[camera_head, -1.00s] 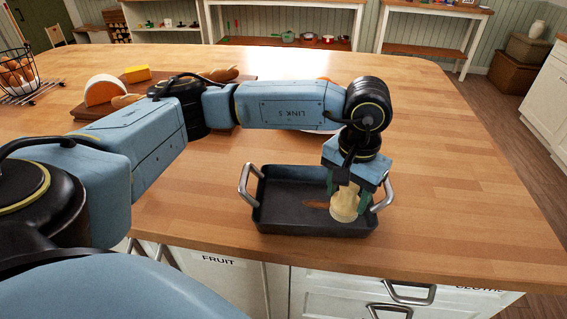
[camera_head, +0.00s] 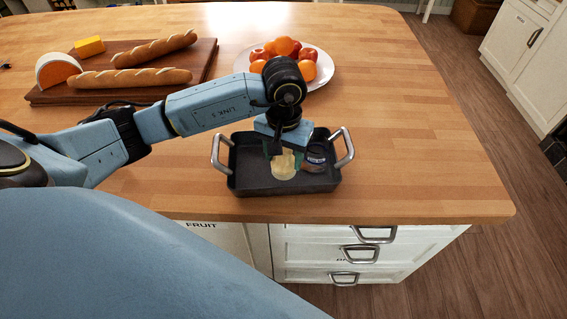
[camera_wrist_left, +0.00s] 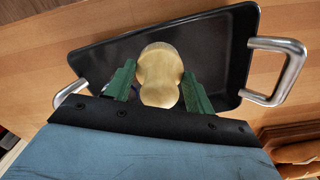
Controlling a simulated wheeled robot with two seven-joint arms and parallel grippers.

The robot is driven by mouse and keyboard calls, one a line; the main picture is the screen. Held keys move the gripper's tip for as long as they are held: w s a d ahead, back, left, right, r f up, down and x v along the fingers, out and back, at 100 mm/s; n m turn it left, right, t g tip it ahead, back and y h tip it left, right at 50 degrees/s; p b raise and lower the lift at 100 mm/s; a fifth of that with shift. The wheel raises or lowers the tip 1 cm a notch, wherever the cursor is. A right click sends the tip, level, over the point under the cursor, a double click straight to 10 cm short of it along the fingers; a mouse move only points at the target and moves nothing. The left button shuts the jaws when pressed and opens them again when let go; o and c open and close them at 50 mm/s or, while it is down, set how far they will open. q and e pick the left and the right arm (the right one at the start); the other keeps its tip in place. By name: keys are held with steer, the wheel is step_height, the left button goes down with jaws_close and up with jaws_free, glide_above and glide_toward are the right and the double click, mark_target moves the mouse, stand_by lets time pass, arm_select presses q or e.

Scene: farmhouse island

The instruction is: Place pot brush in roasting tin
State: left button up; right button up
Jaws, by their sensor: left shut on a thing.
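The roasting tin (camera_head: 240,178) is a dark, rectangular pan with two upright steel handles, near the front edge of the wooden island. My left gripper (camera_head: 283,156) is over the middle of the tin, pointing down, its green fingers shut on the pale wooden pot brush (camera_head: 284,166). The brush is upright within the tin's outline; I cannot tell whether it touches the floor. In the left wrist view, the brush's rounded wooden body (camera_wrist_left: 160,72) sits between the fingers, with the tin (camera_wrist_left: 222,60) behind it. My right gripper is out of view.
A dark labelled can (camera_head: 315,159) is in the tin, right of the brush. Behind are a plate (camera_head: 326,67) of red and orange fruit and a board (camera_head: 190,75) with baguettes and cheese. The counter right of the tin is clear.

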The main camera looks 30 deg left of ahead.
mark_target(284, 167)
arm_select(q)
step_height(284, 167, down, 4)
steer(key=shift+f, duration=0.1)
stand_by(0.4)
steer(key=shift+f, duration=0.2)
steer(key=o, duration=1)
steer(key=shift+r, duration=0.1)
